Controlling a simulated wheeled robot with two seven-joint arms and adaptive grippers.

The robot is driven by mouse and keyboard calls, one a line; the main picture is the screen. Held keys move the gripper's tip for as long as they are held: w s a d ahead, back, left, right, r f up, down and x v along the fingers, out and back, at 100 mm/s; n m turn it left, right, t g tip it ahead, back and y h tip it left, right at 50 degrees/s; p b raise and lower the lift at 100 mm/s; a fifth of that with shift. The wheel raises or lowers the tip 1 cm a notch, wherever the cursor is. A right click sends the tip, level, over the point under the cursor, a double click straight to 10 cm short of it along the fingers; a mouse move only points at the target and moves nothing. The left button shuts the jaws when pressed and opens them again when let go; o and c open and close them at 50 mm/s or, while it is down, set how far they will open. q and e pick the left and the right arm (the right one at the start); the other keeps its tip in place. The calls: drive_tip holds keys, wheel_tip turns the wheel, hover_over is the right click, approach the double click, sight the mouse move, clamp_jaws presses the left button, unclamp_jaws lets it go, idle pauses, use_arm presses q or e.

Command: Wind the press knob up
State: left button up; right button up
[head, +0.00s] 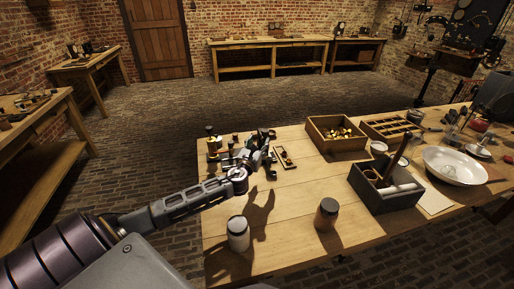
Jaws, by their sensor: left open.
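A small upright device with a dark round knob (209,130) on top, which looks like the press (214,146), stands at the far left corner of the wooden table. Its details are too small to read. My left gripper (252,153) is open above the table, a little right of the press and apart from the knob. Small dark parts behind the gripper are partly hidden by it. My right gripper is not in view.
Two lidded jars (238,236), (327,214) stand on the near table. A small tray (286,158) lies right of my gripper. A wooden box (309,128), a dark caddy (404,200) and a white basin (480,167) stand farther right. The table's middle is clear.

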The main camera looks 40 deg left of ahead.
use_arm(q)
drive_tip(key=shift+v, duration=0.9)
